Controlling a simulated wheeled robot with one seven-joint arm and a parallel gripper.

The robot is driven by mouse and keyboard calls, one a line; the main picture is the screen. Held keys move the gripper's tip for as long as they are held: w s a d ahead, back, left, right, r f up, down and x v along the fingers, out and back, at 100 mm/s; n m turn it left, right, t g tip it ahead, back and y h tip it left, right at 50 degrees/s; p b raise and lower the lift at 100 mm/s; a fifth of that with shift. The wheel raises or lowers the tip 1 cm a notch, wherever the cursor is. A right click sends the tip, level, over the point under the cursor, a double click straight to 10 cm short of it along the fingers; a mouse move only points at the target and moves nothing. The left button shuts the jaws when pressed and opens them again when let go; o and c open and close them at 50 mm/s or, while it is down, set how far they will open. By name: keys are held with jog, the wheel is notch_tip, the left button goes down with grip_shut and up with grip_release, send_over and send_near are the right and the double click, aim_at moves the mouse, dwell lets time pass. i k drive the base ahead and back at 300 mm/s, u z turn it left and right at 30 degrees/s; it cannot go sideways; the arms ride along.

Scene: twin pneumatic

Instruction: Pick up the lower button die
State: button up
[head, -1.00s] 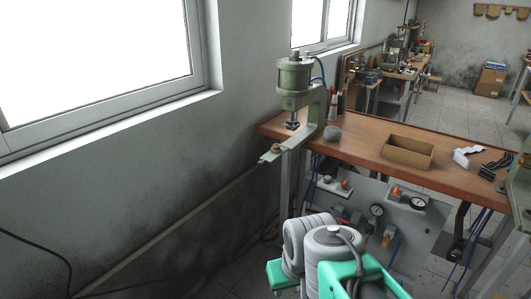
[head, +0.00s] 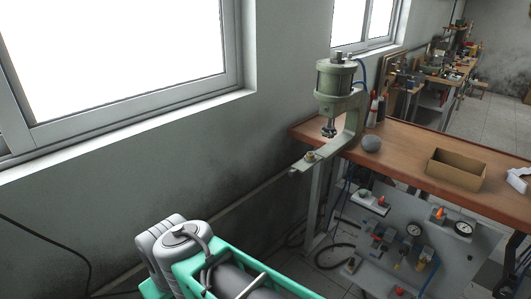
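A green pneumatic press (head: 335,85) stands at the left end of the wooden workbench. Its lower arm (head: 328,148) juts out past the bench edge toward the front left. A small brownish round piece, which looks like the lower button die (head: 310,156), sits near the tip of that arm, below and left of the press ram (head: 329,130). It is too small to make out in detail. My grey and teal arm links show at the bottom, well apart from the press. My gripper's fingers are not visible.
The workbench (head: 410,160) carries a grey round object (head: 371,143), bottles (head: 375,108) and an open cardboard box (head: 456,170). A panel with gauges and hoses (head: 410,235) is below the bench. The wall with windows is at left. Space in front of the press arm looks clear.

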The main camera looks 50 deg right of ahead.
aim_at(310, 155)
jog(key=u, duration=0.1)
jog(key=i, duration=0.85)
jog(key=z, duration=0.5)
jog(key=i, duration=0.65)
jog(key=z, duration=0.05)
